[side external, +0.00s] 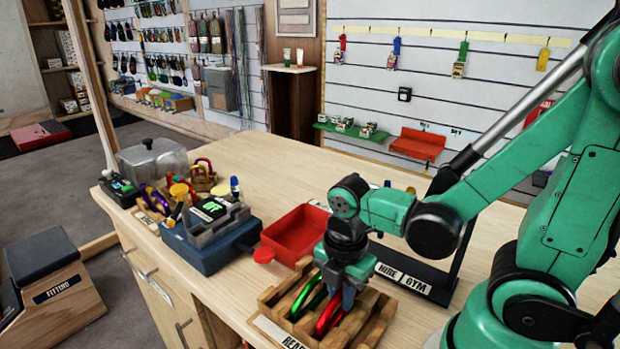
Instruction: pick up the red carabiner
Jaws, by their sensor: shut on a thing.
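The red carabiner (328,317) stands in a slot of the slatted wooden rack (262,326) at the front of the counter. My gripper (338,297) points down over the rack and is shut on the red carabiner, its fingers around the upper part. The carabiner's lower part is among the slats, and I cannot tell whether it is lifted at all. A green carabiner (306,294) sits in the slot just to the left, close to my gripper.
A red tray (297,232) lies behind the rack. A blue-grey device (205,240) and a box of coloured gear (150,215) stand to the left. The back of the counter (290,165) is clear.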

